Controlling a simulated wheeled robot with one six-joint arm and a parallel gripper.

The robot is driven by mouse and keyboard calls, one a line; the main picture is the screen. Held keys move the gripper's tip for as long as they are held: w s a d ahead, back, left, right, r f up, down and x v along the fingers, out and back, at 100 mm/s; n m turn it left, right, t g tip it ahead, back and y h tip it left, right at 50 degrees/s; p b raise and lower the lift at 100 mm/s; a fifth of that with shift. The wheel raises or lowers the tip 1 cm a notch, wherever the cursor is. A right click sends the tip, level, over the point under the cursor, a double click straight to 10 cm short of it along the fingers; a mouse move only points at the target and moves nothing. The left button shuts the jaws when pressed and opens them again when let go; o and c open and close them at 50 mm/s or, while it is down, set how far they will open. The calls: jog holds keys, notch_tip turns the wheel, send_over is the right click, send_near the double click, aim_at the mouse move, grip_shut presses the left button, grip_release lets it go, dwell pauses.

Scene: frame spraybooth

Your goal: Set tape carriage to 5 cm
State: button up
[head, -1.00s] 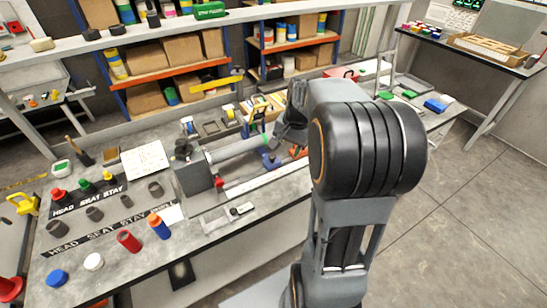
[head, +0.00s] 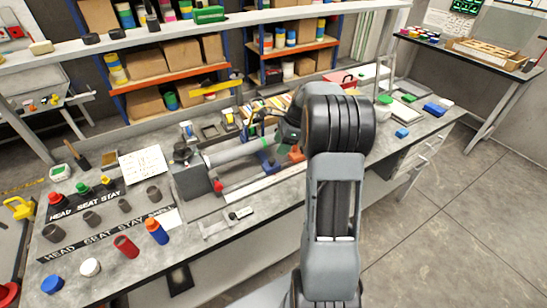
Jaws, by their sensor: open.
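A bench jig holds a long grey tube (head: 238,151), clamped at its left end in a dark grey block (head: 190,180). A pale scale strip (head: 265,182) runs along the jig's front; its marks are too small to read. A blue support (head: 268,164) stands under the tube towards its right end, and an orange-red block (head: 296,154) sits right of it. I cannot tell which part is the tape carriage. My gripper (head: 272,138) is open above the tube's right end, close to the blue support. My arm partly hides it and the jig's right end; contact cannot be judged.
Coloured bottles and grey sockets stand by labelled strips (head: 107,231) on the bench's left. A small metal gauge (head: 228,222) lies in front of the jig. A shelf (head: 190,30) spans the back. Blue and green items lie right of my arm.

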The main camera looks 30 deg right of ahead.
aim_at(272, 160)
jog(key=shift+x, duration=3.55)
jog(key=shift+d, duration=0.1)
grip_shut()
